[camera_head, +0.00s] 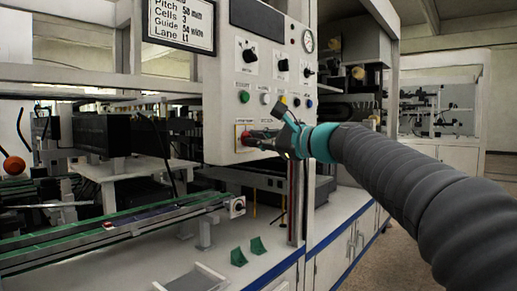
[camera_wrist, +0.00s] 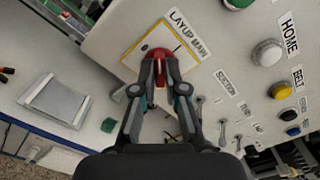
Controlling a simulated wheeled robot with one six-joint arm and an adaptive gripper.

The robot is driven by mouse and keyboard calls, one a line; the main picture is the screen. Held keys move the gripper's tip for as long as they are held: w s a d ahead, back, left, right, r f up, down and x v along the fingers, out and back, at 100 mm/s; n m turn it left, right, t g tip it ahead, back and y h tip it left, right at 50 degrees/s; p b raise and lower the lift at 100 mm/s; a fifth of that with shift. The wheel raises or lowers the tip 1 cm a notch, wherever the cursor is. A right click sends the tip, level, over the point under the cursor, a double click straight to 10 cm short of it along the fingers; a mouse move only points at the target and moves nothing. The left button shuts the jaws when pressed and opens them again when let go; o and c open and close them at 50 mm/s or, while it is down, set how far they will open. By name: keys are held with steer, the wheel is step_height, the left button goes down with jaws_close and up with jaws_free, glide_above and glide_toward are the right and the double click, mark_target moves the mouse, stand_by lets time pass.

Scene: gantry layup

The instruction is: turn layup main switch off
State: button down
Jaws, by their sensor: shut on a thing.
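The layup main switch is a red rotary knob (camera_wrist: 160,55) on a yellow-edged square plate (camera_wrist: 140,50), beside the label "LAYUP MAIN" in the wrist view. In the head view its plate (camera_head: 239,131) sits at the lower left of the white control panel (camera_head: 225,90). My gripper (camera_wrist: 160,72) is shut on the red knob, one finger on each side. It also shows in the head view (camera_head: 250,138), reaching the panel from the right. The fingers hide part of the knob, and I cannot tell which position it points to.
Green, white and blue buttons (camera_head: 265,98) and black selector knobs (camera_head: 283,65) are above the switch. A rail with green strips (camera_head: 130,220) and green brackets (camera_head: 238,257) are below left.

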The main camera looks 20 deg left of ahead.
steer(key=shift+f+n+b, duration=0.15)
steer(key=shift+n+b, duration=2.1)
steer(key=shift+n, duration=1.95)
steer(key=c, duration=1.2)
jaws_free()
steer(key=shift+s+a, duration=0.1)
steer(key=v, duration=1.2)
